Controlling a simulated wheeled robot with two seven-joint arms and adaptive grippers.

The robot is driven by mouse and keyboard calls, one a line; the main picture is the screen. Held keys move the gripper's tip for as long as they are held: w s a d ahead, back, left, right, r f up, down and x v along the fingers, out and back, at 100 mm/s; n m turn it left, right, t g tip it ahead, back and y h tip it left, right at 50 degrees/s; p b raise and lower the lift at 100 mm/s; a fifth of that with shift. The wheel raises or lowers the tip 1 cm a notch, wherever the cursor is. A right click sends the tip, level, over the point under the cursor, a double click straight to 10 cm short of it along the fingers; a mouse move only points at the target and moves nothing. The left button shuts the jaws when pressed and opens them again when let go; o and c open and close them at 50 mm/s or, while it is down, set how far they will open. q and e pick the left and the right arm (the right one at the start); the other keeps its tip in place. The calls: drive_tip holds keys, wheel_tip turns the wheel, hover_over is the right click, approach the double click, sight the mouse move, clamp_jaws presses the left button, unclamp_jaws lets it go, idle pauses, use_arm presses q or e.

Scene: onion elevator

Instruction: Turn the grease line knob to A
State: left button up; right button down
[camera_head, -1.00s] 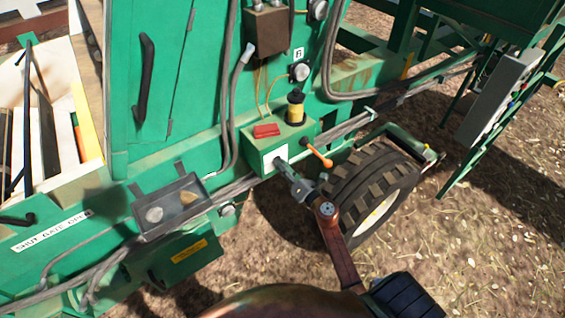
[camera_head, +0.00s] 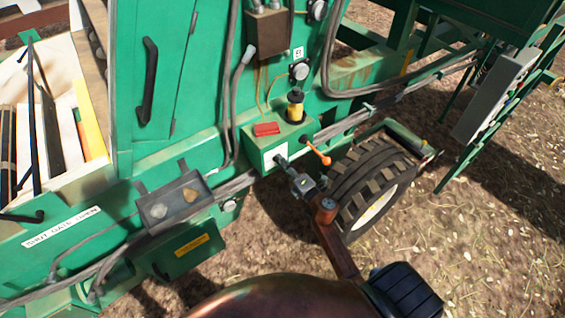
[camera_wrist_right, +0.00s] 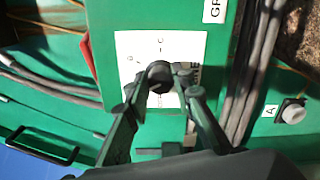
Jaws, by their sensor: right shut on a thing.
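The grease line knob (camera_wrist_right: 160,83) is small and dark, on a white label plate (camera_wrist_right: 137,44) fixed to a green box. A letter C and another small mark show on the plate. My right gripper (camera_wrist_right: 164,74) is shut on the knob, with its fingers covering much of it, so where the knob points cannot be told. In the head view my right gripper (camera_head: 284,163) reaches the white plate (camera_head: 270,155) on the front of the green box (camera_head: 254,142). My left gripper is not in view.
An orange-handled lever (camera_head: 317,153) sticks out just right of my right gripper. A red block (camera_head: 266,129) and a yellow-and-black canister (camera_head: 295,107) sit on the box. A tyre (camera_head: 370,183) stands close by. A pale knob (camera_wrist_right: 292,112) sits beside an A label.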

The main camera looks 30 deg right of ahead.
drive_tip(key=shift+f, duration=0.1)
drive_tip(key=c, duration=1.7)
unclamp_jaws()
drive_tip(key=shift+o, duration=0.2)
drive_tip(key=s, duration=1.2)
drive_tip(key=shift+d, duration=0.45)
